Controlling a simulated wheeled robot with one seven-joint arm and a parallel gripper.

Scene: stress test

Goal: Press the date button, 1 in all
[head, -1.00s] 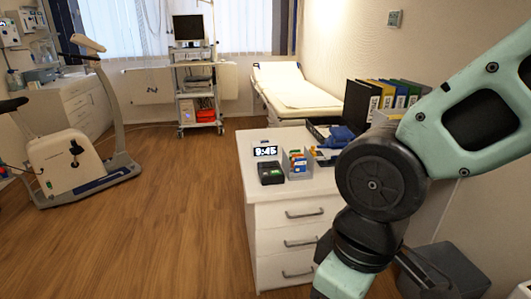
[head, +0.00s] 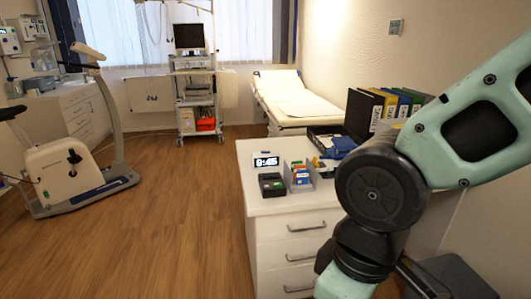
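A small digital clock (head: 266,161) with a lit display reading about 9:45 stands on top of a white drawer cabinet (head: 285,211). A dark box-shaped device (head: 271,185) lies just in front of it. No date button can be made out at this size. My arm crosses the right side of the picture, in front of the cabinet's right part. My gripper is outside the picture, and the arm runs out at the bottom edge.
A grey holder with coloured packs (head: 301,177) stands right of the dark device. Behind are a dark tray with a blue item (head: 340,147) and several binders (head: 382,107). A bin (head: 452,275) stands at lower right. Wooden floor (head: 160,225) left of the cabinet is clear.

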